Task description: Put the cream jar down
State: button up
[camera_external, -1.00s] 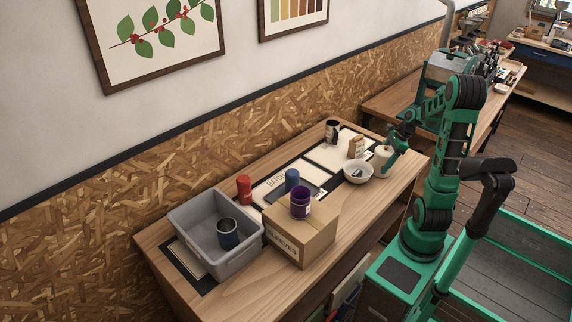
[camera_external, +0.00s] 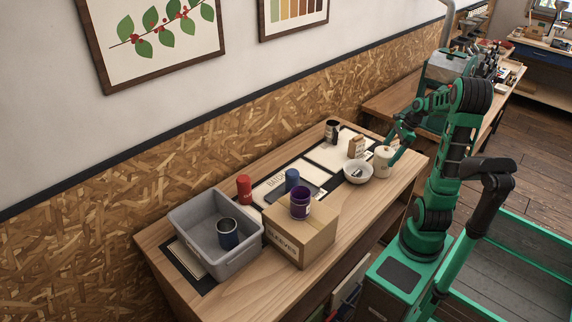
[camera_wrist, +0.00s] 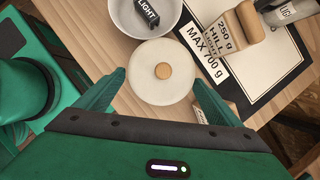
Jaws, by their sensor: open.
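The cream jar (camera_external: 382,158) stands upright on the wooden table, just right of the white bowl. In the wrist view the jar (camera_wrist: 150,84) shows from above as a round cream lid with a wooden knob. My gripper (camera_wrist: 157,92) is open, with its green fingers spread on either side of the jar's near edge and a gap to each side. In the external view my gripper (camera_external: 396,146) is at the right of the jar, near its top. The jar's lower part is hidden in the wrist view.
Close by are the white bowl (camera_external: 357,172) holding a dark block labelled LIGHT (camera_wrist: 146,14), a tan bag (camera_external: 356,146) and a dark canister (camera_external: 332,131). Farther left are a cardboard box (camera_external: 318,238) and a grey bin (camera_external: 238,262). Bare wood lies along the front edge.

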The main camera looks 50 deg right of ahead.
jog(key=v, duration=0.6)
jog(key=shift+s+d+r, duration=0.1)
jog(key=shift+s+r, duration=0.05)
jog(key=shift+r, duration=0.2)
jog(key=w+a+f+n, duration=0.1)
jog(key=a+n, duration=0.5)
jog(key=n, duration=0.1)
jog(key=w+a+f+n+h, duration=0.1)
jog(key=w+a+n, duration=0.1)
jog(key=a+n, duration=0.5)
jog(key=w+a+f+n+h, duration=0.1)
jog(key=w+a+f+n, duration=0.1)
jog(key=a+n, duration=0.5)
jog(key=shift+a+t, duration=0.1)
jog(key=shift+t, duration=0.2)
jog(key=s+d+f+g, duration=0.1)
jog(key=s+d, duration=0.3)
jog(key=s, duration=0.4)
jog(key=s+d+f+g+h, duration=0.1)
jog(key=s+d, duration=0.3)
jog(key=s, duration=0.5)
jog(key=shift+s+f+g, duration=0.2)
jog(key=shift+s+g, duration=0.05)
jog(key=shift+g, duration=0.65)
jog(key=shift+d, duration=0.15)
